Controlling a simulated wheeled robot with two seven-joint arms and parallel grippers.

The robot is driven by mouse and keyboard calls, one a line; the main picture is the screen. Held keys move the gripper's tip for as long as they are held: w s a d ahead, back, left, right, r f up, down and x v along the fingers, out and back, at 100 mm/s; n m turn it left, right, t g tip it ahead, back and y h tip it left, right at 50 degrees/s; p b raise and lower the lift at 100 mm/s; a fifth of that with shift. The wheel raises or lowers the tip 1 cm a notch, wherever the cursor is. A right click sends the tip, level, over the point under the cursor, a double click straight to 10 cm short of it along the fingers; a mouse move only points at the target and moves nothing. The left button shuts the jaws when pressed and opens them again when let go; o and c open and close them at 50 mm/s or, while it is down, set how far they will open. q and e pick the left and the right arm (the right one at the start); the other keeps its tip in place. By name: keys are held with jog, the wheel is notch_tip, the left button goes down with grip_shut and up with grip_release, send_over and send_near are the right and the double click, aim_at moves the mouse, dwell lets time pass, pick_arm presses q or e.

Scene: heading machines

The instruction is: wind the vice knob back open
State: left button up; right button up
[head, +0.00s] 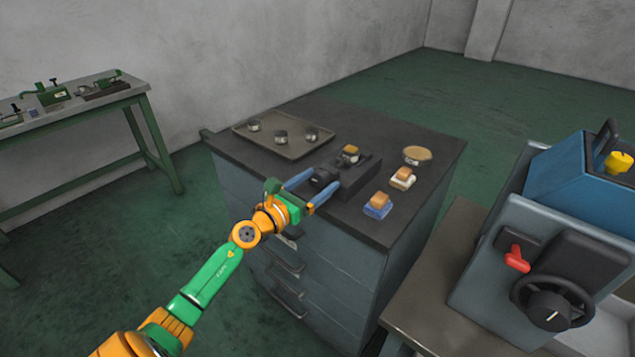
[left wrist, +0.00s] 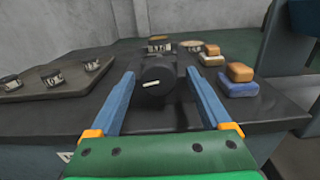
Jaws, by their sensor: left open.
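The vice (head: 352,177) is a dark block on the cabinet top, with a small tan-topped piece (head: 351,154) at its far end. Its round black knob (head: 323,177) faces my left arm; in the left wrist view the knob (left wrist: 156,84) shows a pale, slightly tilted bar mark on its face. My left gripper (head: 312,191) is open, its two blue fingers pointing at the vice. In the left wrist view the fingers (left wrist: 162,98) stand on either side of the knob, apart from it. My right gripper is not in view.
A tray (head: 270,147) with several small metal cylinders lies left of the vice. Sponge-like blocks on a blue base (head: 378,207) and a white base (head: 403,179), and a round tan-topped dish (head: 417,154), stand to the right. A machine with a handwheel (head: 549,306) stands at right.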

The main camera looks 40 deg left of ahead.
pick_arm(q)
jog(key=shift+s, duration=0.1)
jog(key=shift+c, duration=0.9)
grip_shut()
jog(key=shift+n, duration=0.4)
jog(key=n+p, duration=0.1)
jog(key=n, duration=0.1)
jog(key=shift+r+n, duration=0.1)
jog(key=shift+n, duration=0.3)
jog(key=n+p, duration=0.1)
jog(key=n, duration=0.2)
jog(key=shift+n, duration=0.3)
jog(key=n+p, duration=0.1)
jog(key=n, duration=0.2)
jog(key=shift+n, duration=0.3)
jog(key=shift+n+p, duration=0.65)
jog(key=shift+n, duration=1.35)
